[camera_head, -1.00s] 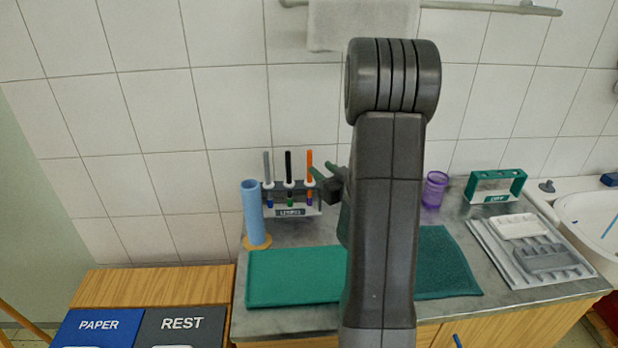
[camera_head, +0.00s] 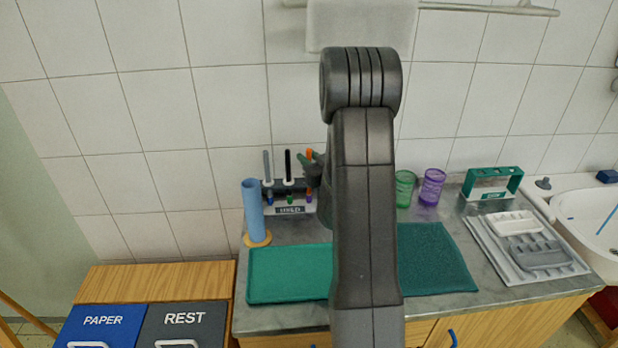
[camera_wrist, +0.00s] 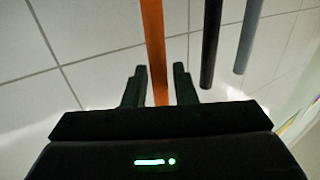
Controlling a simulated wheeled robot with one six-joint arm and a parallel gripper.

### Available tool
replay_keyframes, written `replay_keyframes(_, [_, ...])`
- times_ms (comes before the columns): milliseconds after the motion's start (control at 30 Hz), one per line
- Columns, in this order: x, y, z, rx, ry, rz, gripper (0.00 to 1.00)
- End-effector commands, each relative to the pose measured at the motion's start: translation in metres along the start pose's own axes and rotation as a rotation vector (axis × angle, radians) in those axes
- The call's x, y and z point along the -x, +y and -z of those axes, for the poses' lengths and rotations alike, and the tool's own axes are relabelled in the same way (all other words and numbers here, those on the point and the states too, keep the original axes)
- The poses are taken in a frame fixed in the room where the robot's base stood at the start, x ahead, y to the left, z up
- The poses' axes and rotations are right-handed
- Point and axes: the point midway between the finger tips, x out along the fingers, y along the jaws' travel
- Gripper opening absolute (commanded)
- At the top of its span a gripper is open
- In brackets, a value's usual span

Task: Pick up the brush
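Three brushes stand upright in a labelled holder (camera_head: 290,209) at the back of the counter: a grey one (camera_head: 267,163), a black one (camera_head: 288,163) and an orange one (camera_head: 309,154). My gripper (camera_wrist: 160,72) is open, with its two dark green fingers on either side of the orange brush's handle (camera_wrist: 154,35). Narrow gaps show between the handle and the fingers. The black brush (camera_wrist: 209,45) and the grey brush (camera_wrist: 247,38) are to the right in the wrist view. In the head view, my arm hides part of the gripper.
A blue tube (camera_head: 253,210) stands left of the holder. A green mat (camera_head: 290,275) lies in front. The tiled wall is close behind.

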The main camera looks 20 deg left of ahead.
Motion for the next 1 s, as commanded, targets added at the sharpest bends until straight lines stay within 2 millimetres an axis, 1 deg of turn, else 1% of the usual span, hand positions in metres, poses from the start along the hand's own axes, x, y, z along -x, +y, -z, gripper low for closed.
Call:
replay_keyframes(33, [0.000, 0.000, 0.000, 0.000, 0.000, 0.000, 0.14])
replay_keyframes(100, [0.000, 0.000, 0.000, 0.000, 0.000, 0.000, 0.01])
replay_keyframes(367, [0.000, 0.000, 0.000, 0.000, 0.000, 0.000, 0.00])
replay_keyframes(467, [0.000, 0.000, 0.004, 0.001, 0.002, 0.000, 0.00])
replay_keyframes(567, [0.000, 0.000, 0.012, 0.002, 0.003, 0.001, 0.00])
replay_keyframes(667, [0.000, 0.000, 0.027, 0.003, 0.005, 0.000, 0.00])
replay_keyframes(900, [0.000, 0.000, 0.070, 0.003, 0.005, 0.000, 0.00])
replay_keyframes(1000, [0.000, 0.000, 0.084, 0.003, 0.003, 0.001, 0.00])
